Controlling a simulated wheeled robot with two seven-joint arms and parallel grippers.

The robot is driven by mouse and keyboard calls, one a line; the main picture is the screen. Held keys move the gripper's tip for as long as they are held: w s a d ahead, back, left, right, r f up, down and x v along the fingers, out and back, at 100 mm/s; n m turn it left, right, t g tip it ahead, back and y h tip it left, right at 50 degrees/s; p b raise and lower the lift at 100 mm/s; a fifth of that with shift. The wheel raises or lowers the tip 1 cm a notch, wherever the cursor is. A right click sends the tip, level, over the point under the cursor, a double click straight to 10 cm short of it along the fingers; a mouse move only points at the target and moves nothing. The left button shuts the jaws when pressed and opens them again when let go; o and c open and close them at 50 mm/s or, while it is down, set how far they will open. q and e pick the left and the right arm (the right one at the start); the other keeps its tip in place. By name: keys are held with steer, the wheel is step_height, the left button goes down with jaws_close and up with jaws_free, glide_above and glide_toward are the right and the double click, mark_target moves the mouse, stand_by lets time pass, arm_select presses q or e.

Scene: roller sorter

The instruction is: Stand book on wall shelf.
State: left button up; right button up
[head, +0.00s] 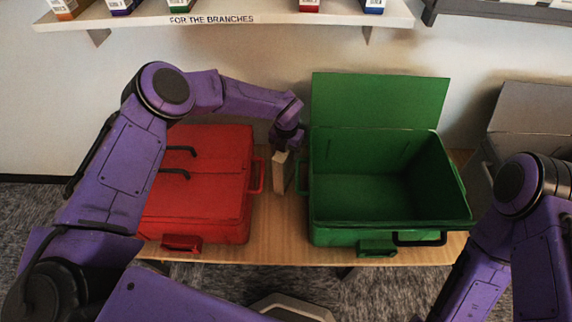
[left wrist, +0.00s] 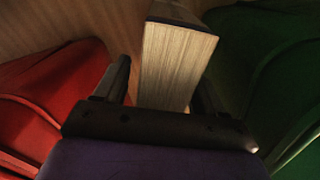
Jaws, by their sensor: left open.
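A book (head: 281,174) stands upright on the wooden table between the red box and the green box, its pale page edges showing. In the left wrist view the book (left wrist: 177,65) lies between the two dark fingers of my left gripper (left wrist: 160,95). My left gripper (head: 287,142) is at the top of the book in the head view, with its fingers open around it; a gap shows beside the left finger. The wall shelf (head: 235,18) is at the top, with several books (head: 180,5) standing on it and lettering on its front edge. My right gripper is out of view.
A closed red box (head: 203,190) is close on the book's left. An open, empty green box (head: 370,190) with a raised lid is close on its right. A grey box (head: 530,110) stands at far right. Bare wooden table (head: 275,235) shows between the boxes.

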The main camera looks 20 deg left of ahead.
arm_select(q)
jaws_close()
steer(key=shift+r, duration=0.1)
steer(key=shift+r, duration=0.1)
